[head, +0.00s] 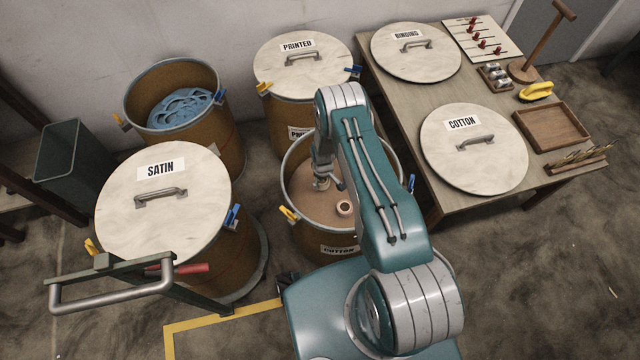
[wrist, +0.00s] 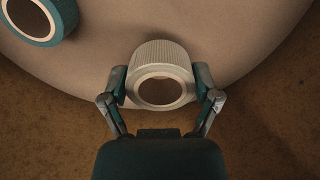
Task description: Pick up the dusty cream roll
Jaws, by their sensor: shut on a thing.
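The dusty cream roll (wrist: 160,74) has a ribbed side and an open, dark centre. In the wrist view it sits between the two fingers of my gripper (wrist: 161,92), which touch it on both sides. My gripper is shut on it. In the head view my gripper (head: 321,183) is down inside the open cotton drum (head: 340,250), near its left side. The arm partly covers the drum, and the held roll is hard to make out there. I cannot tell whether the roll is clear of the drum's floor.
A teal roll (wrist: 38,18) lies up and left in the wrist view. A small pale ring (head: 345,208) shows inside the drum. The drum's rim surrounds my gripper. Lidded satin (head: 190,240) and printed (head: 285,75) drums stand close by. The cotton lid (head: 475,165) lies on the table.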

